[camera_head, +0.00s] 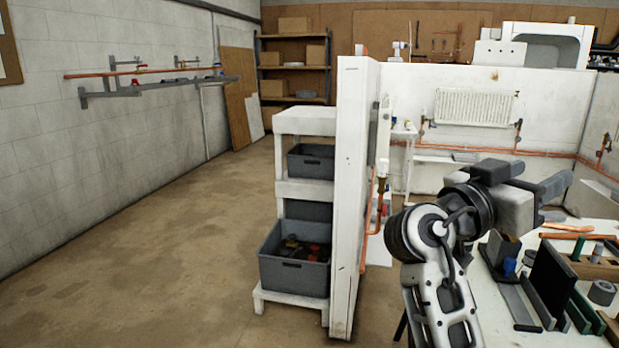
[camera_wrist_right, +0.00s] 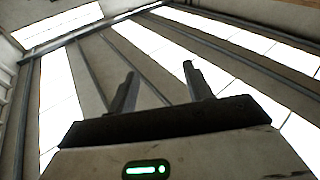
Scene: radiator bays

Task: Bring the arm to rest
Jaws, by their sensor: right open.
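My right arm rises from the bottom right of the head view, bent at the elbow. Its gripper (camera_head: 556,190) is held in the air above the workbench (camera_head: 487,305), pointing right. In the right wrist view the two fingers of the right gripper (camera_wrist_right: 160,88) stand apart with nothing between them. Behind them that view shows only the ceiling with bright panels (camera_wrist_right: 150,50). My left arm and gripper are in neither view.
The workbench below my right arm holds a black panel (camera_head: 551,283), copper pipe (camera_head: 567,227) and several fittings. A white partition (camera_head: 352,200) stands left of the arm, with a shelf of grey bins (camera_head: 294,270) beside it. A radiator (camera_head: 475,107) hangs behind. The floor at left is clear.

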